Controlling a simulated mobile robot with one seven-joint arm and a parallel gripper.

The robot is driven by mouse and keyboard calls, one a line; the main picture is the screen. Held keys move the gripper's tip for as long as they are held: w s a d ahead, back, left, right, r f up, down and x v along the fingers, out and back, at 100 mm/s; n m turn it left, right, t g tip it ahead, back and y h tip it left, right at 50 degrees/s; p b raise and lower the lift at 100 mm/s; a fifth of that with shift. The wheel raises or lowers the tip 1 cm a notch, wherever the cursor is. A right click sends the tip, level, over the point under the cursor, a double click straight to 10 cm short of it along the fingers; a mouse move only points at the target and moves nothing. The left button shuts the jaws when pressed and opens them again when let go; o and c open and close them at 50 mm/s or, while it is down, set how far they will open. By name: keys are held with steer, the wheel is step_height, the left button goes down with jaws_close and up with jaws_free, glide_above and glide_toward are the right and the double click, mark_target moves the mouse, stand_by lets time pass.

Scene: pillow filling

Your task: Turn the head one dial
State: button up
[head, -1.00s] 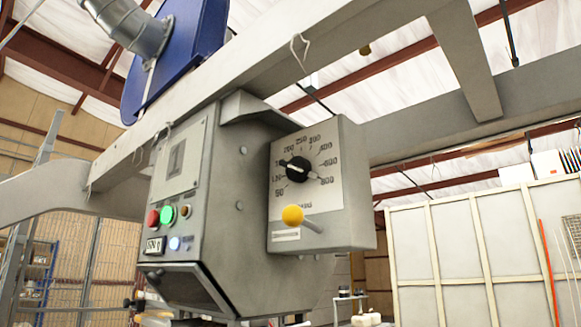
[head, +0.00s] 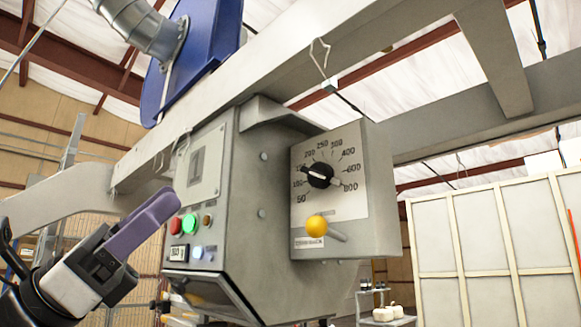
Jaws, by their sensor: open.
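The head one dial (head: 320,175) is a round black knob with a white pointer line. It sits on a pale scale plate with printed numbers from 50 to 800, on the side of a grey control box (head: 375,215). The plate on the box's front face carries a figure 1 (head: 197,160). A yellow ball lever (head: 317,226) sticks out just below the dial. My gripper (head: 150,215) is at the lower left with purple fingers pointing up and right. It is open, empty and well apart from the dial, left of the box's front face. One finger largely hides the other.
Red (head: 176,226) and green (head: 190,224) buttons and a small display (head: 179,253) are on the box front, close to my gripper. A grey beam (head: 290,75) runs above the box. Open space lies right of the dial, before pale panels (head: 490,240).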

mark_target(309, 173)
steer(key=w+d+r+n+t+y+p, duration=0.1)
steer(key=w+d+r+t+y+p, duration=0.1)
steer(key=w+d, duration=0.3)
steer(key=w+d+r+n+t+y+p, duration=0.1)
steer(key=w+d+r+t+y+p, duration=0.1)
steer(key=w+d, duration=0.4)
steer(key=w+d+r+n+t+y+p, duration=0.1)
steer(key=w+d+r+t+y+p, duration=0.1)
steer(key=w+d+r+t+y, duration=0.2)
steer(key=shift+w+d+r+n+y, duration=0.2)
steer(key=shift+w+d+r, duration=0.3)
steer(key=shift+w, duration=0.15)
steer(key=shift+w+d+r+n+y, duration=0.2)
steer(key=shift+w+d+r, duration=0.3)
steer(key=shift+w, duration=0.15)
steer(key=shift+f, duration=0.1)
steer(key=c, duration=1)
